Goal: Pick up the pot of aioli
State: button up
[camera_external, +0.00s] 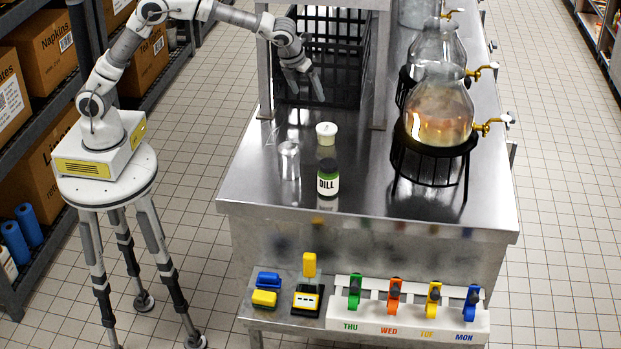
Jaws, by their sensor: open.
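A small cream-white pot with a lid (326,134) stands upright on the steel counter, behind the dill jar. It carries no label I can read, but it is the likeliest aioli pot in view. The black-lidded jar marked DILL (328,180) stands in front of it, close by. A clear glass or jar (289,162) stands to the left of both. My gripper (306,94) is open and empty, pointing down. In the picture it is above and slightly left of the white pot, in front of the black crate, apart from the pot.
A black crate (352,58) sits under a steel frame at the back. Glass dispensers with brass taps, one on a black stand (432,150), occupy the right side. Below the front edge, a lower shelf holds coloured clips and label blocks (408,318). The counter's front left is clear.

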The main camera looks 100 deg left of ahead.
jog(key=w+f+m, duration=0.1)
jog(key=f, duration=0.1)
send_near(327, 128)
jog(key=x, duration=0.5)
jog(key=shift+s+d+f, duration=0.1)
jog(key=shift+s+f, duration=0.05)
jog(key=shift+f, duration=0.1)
jog(key=shift+a+p+x, duration=0.15)
jog(key=shift+p+x, duration=0.05)
jog(key=shift+x, duration=1.15)
jog(key=shift+a+p+x, duration=0.1)
jog(key=shift+p+x, duration=0.1)
jog(key=shift+x, duration=1.1)
jog(key=shift+r, duration=0.1)
jog(key=c, duration=1.2)
jog(key=shift+r, duration=0.15)
